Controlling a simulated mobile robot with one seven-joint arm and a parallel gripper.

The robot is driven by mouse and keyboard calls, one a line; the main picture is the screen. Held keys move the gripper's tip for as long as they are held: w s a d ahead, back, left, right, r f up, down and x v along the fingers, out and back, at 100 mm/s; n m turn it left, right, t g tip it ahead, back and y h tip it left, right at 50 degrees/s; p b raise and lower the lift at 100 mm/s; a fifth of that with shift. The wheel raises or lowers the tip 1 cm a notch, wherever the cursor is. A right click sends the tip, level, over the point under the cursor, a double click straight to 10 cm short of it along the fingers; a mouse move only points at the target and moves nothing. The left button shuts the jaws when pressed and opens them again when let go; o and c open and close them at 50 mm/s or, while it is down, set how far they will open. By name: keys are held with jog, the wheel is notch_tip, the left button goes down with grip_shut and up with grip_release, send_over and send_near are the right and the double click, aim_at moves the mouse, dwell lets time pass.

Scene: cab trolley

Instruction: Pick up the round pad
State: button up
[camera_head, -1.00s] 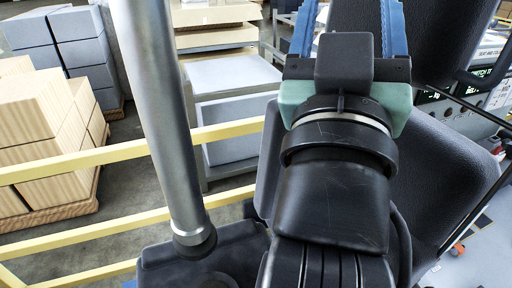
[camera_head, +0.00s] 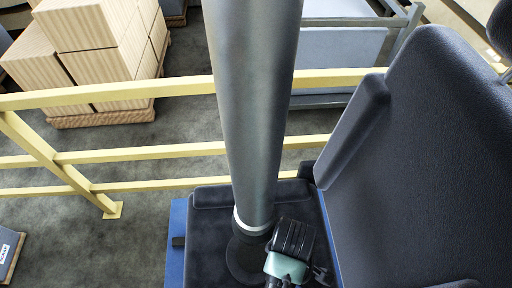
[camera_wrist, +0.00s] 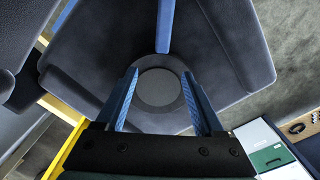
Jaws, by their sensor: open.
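In the head view, a dark disc (camera_head: 243,263) on the black seat (camera_head: 207,238) may be the pad, partly hidden. The black and teal part of my arm shows just right of it, and my fingers cannot be made out there.
A tall dark backrest (camera_head: 420,150) rises right of the seat. A yellow railing (camera_head: 130,93) runs behind, with stacked boxes (camera_head: 95,40) and a grey trolley (camera_head: 335,60) beyond it. Open floor (camera_head: 60,235) lies left of the seat.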

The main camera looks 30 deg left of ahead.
jog(key=f, duration=0.5)
jog(key=shift+s+d, duration=0.2)
jog(key=shift+s, duration=0.05)
jog(key=shift+d+f+p, duration=0.2)
jog(key=shift+f+p, duration=0.25)
jog(key=shift+f, duration=2.85)
grip_shut()
jog(key=shift+w+r, duration=0.1)
